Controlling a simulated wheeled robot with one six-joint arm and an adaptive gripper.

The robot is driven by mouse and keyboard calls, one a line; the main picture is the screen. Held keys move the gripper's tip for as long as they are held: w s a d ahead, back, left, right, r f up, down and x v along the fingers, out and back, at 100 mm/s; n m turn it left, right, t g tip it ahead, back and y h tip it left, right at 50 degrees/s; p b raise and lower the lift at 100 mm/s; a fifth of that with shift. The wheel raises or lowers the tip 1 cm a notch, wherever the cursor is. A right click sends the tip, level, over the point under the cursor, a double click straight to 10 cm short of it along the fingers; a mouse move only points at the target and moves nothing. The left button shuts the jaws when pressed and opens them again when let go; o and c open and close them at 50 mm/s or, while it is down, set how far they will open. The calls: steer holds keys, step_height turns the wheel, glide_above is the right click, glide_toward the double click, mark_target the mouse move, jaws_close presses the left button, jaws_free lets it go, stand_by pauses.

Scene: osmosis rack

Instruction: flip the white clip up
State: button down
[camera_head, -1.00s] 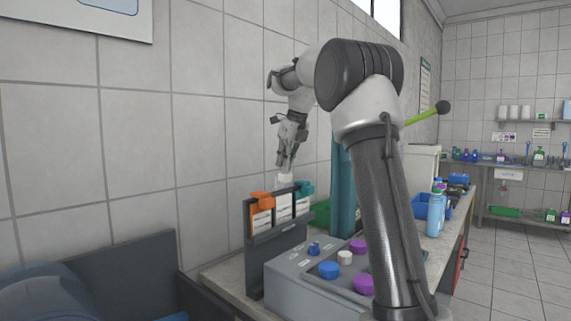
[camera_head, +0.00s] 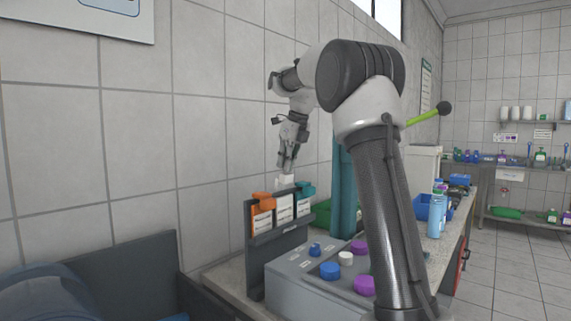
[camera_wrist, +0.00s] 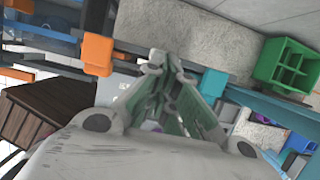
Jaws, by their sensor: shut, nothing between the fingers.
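The white clip (camera_head: 285,182) sits at the top of the middle card in the dark rack (camera_head: 256,262), between an orange clip (camera_head: 263,200) on the left and a teal clip (camera_head: 305,189) on the right. My gripper (camera_head: 286,171) is shut and points down, with its fingertips just above or touching the white clip; I cannot tell which. In the wrist view my gripper (camera_wrist: 167,62) has its fingertips together. The orange clip (camera_wrist: 97,50) is left of them and the teal clip (camera_wrist: 212,85) right. The fingers largely hide the white clip there.
A grey box with blue, white and purple knobs (camera_head: 290,292) stands in front of the rack. A teal column (camera_head: 345,190) rises behind it. A green compartment bin (camera_wrist: 288,66) is at the right in the wrist view. The tiled wall is close behind.

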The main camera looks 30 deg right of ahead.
steer(key=shift+r, duration=0.15)
steer(key=shift+r, duration=0.65)
